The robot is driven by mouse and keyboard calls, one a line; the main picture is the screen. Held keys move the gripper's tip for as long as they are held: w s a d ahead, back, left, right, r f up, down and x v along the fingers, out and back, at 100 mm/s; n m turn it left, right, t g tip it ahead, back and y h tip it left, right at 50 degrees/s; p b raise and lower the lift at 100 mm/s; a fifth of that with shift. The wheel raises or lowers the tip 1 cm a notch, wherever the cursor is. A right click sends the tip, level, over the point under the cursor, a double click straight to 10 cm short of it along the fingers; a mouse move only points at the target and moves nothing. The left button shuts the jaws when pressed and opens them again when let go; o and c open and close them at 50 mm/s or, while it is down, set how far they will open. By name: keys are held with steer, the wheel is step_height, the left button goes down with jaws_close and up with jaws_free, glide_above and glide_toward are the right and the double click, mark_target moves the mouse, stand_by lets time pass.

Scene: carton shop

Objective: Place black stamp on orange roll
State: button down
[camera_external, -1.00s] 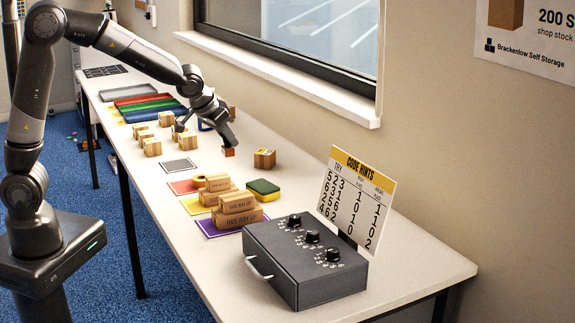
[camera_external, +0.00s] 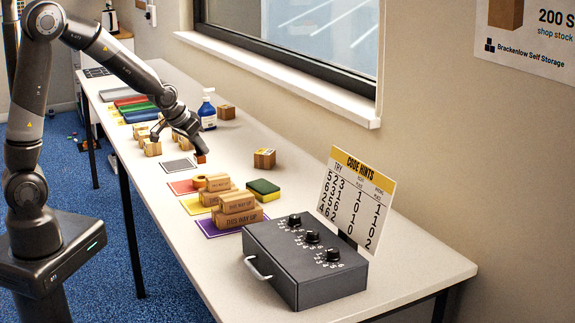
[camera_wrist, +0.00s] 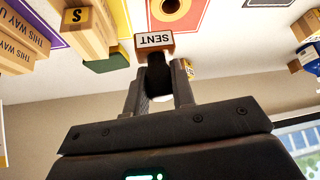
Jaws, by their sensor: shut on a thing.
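My gripper (camera_external: 198,148) is shut on the black stamp, holding it by its black handle (camera_wrist: 158,74). The stamp's wooden block shows a white "SENT" label (camera_wrist: 154,41) in the wrist view. In the external view the block is a small orange-brown piece (camera_external: 201,159) above the table. The orange roll (camera_external: 199,182) lies on the red mat (camera_external: 179,187), a little nearer the camera than the stamp. In the wrist view the roll (camera_wrist: 184,10) is a ring with a dark hole, partly cut off at the top edge. The stamp is apart from it.
Stacked "THIS WAY UP" cartons (camera_external: 238,203) and a green-yellow sponge (camera_external: 263,188) stand close to the roll. A small carton (camera_external: 264,158) and a blue bottle (camera_external: 208,112) stand toward the wall. A grey mat (camera_external: 179,166) is clear. A black dial box (camera_external: 304,262) is nearer the camera.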

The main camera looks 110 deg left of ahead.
steer(key=a, duration=0.1)
steer(key=s+a+f, duration=0.1)
steer(key=a+f, duration=0.1)
steer(key=shift+s+a, duration=0.15)
steer(key=shift+s, duration=0.1)
steer(key=shift+f, duration=2.05)
steer(key=shift+f, duration=0.2)
steer(key=c, duration=1.2)
jaws_free()
steer(key=shift+r, duration=0.4)
steer(key=v, duration=1.1)
steer(key=shift+d+r, duration=0.2)
steer(key=shift+d, duration=0.05)
